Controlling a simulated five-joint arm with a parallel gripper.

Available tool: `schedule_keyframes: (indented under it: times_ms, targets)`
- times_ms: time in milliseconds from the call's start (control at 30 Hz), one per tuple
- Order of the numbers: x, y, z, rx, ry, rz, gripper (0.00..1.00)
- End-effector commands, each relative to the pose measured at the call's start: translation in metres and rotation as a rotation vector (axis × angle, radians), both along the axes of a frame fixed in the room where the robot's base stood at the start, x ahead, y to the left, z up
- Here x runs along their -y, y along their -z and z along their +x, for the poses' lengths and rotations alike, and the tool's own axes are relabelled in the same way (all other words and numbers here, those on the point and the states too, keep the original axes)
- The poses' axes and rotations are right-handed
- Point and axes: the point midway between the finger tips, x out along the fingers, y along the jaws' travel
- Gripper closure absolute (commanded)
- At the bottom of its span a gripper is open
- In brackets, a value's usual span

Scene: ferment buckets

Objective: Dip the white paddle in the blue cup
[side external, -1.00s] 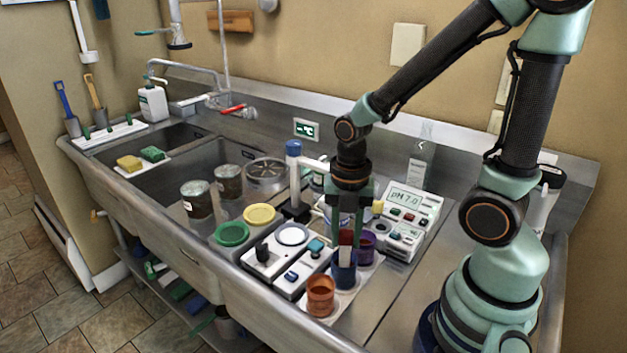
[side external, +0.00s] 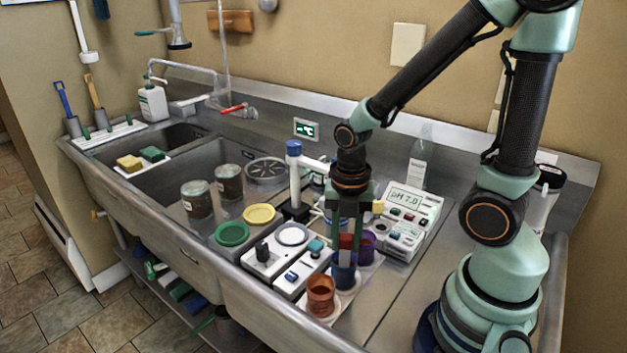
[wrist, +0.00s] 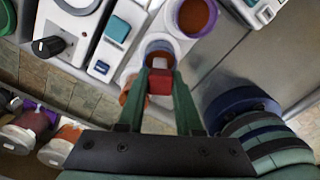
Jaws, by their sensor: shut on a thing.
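The blue cup (side external: 343,278) stands between the orange cup (side external: 320,294) and the purple cup (side external: 367,244) on a pale strip. My gripper (side external: 346,247) points down just over the blue cup. It is shut on the paddle's red grip block (side external: 346,241), which also shows between the fingers in the wrist view (wrist: 160,82). The blue cup's rim and brownish contents (wrist: 160,47) show just beyond the block in the wrist view.
A pH meter (side external: 410,210) stands right of the cups, at the back. White instruments (side external: 283,255), a green lid (side external: 231,233) and a yellow lid (side external: 258,214) lie to the left. Bare steel counter (side external: 400,285) lies between the cups and my base.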

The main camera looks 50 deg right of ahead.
Motion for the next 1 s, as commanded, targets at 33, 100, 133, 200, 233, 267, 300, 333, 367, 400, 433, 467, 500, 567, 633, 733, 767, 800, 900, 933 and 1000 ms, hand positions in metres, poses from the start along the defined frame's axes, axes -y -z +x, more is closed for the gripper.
schedule_keyframes:
  times_ms: [33, 100, 133, 200, 233, 267, 300, 333, 367, 400, 433, 467, 500, 567, 633, 733, 767, 800, 900, 933, 1000]
  targets:
    - [0.000, 0.000, 0.000, 0.000, 0.000, 0.000, 1.00]
    - [0.000, 0.000, 0.000, 0.001, 0.000, 0.000, 1.00]
    - [0.000, -0.001, 0.000, 0.001, 0.000, 0.000, 1.00]
    - [0.000, -0.004, 0.001, 0.001, 0.000, 0.000, 1.00]
    - [0.000, -0.006, 0.001, 0.003, 0.000, -0.001, 1.00]
    - [0.000, -0.009, 0.001, 0.004, 0.000, 0.000, 1.00]
    - [0.000, -0.012, 0.001, 0.004, 0.000, 0.000, 1.00]
    - [0.000, -0.014, 0.001, 0.004, 0.000, 0.000, 1.00]
    - [0.000, -0.016, 0.001, 0.004, 0.000, 0.000, 1.00]
    - [0.000, -0.019, 0.001, 0.004, 0.000, 0.000, 1.00]
    - [0.000, -0.021, 0.001, 0.004, 0.000, 0.000, 1.00]
    - [0.000, -0.024, 0.001, 0.004, 0.000, 0.000, 1.00]
    - [0.000, -0.027, 0.001, 0.004, 0.000, 0.000, 1.00]
    - [0.000, -0.031, 0.001, 0.004, 0.000, 0.000, 1.00]
    - [0.000, -0.036, 0.001, 0.004, 0.000, 0.000, 1.00]
    - [0.000, -0.043, 0.001, 0.004, 0.000, 0.000, 1.00]
    - [0.000, -0.045, 0.001, 0.004, 0.000, 0.000, 1.00]
    - [0.000, -0.048, 0.001, 0.004, 0.000, 0.000, 1.00]
    - [0.000, -0.055, 0.001, 0.004, 0.000, 0.000, 1.00]
    - [0.000, -0.057, 0.001, 0.004, 0.000, 0.000, 1.00]
    - [0.000, -0.062, 0.001, 0.002, 0.000, 0.000, 1.00]
